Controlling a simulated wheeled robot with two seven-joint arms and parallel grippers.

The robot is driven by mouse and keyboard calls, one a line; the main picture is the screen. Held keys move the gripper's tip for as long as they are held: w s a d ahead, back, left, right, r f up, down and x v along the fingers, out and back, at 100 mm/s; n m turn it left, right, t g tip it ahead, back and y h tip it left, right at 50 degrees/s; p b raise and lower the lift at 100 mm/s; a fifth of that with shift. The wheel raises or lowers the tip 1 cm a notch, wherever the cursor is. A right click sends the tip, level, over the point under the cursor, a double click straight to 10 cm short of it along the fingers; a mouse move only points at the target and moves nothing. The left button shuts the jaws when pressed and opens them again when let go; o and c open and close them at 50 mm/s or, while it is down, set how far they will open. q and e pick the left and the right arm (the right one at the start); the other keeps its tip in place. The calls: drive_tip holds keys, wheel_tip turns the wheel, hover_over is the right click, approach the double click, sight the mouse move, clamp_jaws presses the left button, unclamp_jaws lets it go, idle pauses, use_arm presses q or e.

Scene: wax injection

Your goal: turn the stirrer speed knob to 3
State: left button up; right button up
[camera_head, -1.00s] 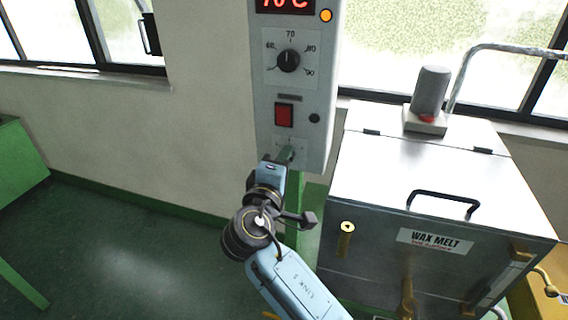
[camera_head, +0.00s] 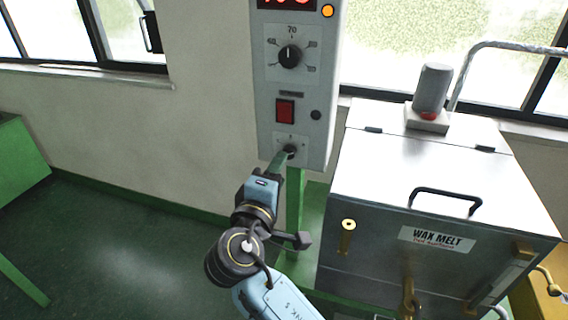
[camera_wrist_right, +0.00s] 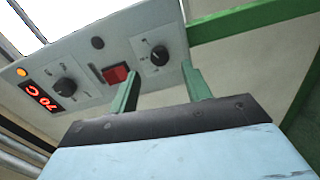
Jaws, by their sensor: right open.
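The stirrer speed knob (camera_head: 290,151) is the small dark lower knob on the grey control box (camera_head: 263,121). It also shows in the wrist view (camera_wrist_right: 159,56), with a pale pointer mark; the number it points to is too small to read. My right gripper (camera_head: 280,159) comes up from below with its green fingers close to the knob. In the wrist view its fingers (camera_wrist_right: 158,76) are apart and empty, and the knob shows beyond the gap, clear of both. My left gripper is not in view.
The box also carries a temperature knob (camera_head: 290,55), a red switch (camera_head: 285,111) and a red display (camera_wrist_right: 43,98) reading 70 C. A steel wax melt tank (camera_head: 370,195) stands close on the right. Open floor (camera_head: 120,260) lies to the left.

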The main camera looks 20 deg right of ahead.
drive_tip(key=v, duration=0.8)
drive_tip(key=shift+s+b, duration=0.15)
drive_tip(key=shift+b, duration=0.2)
drive_tip(key=shift+a, duration=0.15)
